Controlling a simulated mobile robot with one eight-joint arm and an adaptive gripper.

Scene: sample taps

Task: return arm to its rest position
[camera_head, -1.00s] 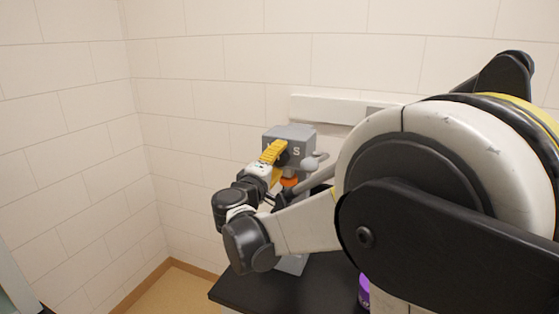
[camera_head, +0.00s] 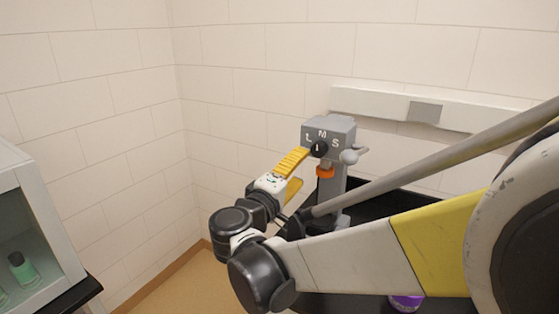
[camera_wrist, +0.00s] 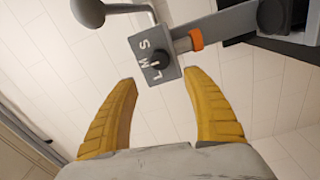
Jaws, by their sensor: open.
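My gripper (camera_head: 296,175) has yellow fingers and is in front of the grey sample tap in the head view. In the wrist view the two fingers of my gripper (camera_wrist: 167,105) are spread apart with nothing between them. The grey tap (camera_head: 343,134) carries the letters L, M and S, a black knob (camera_head: 319,149), a grey ball-ended lever (camera_head: 350,157) and an orange ring (camera_head: 325,172). In the wrist view the tap head (camera_wrist: 157,58) lies beyond the fingertips, apart from them. My arm hides part of the tap's lower body.
A black counter (camera_head: 385,203) lies under the tap, largely behind my arm. A purple-topped item (camera_head: 406,302) is partly hidden below my arm. A white cabinet (camera_head: 40,200) with a green bottle (camera_head: 22,268) stands at the left. A wall rail (camera_head: 385,104) runs behind the tap.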

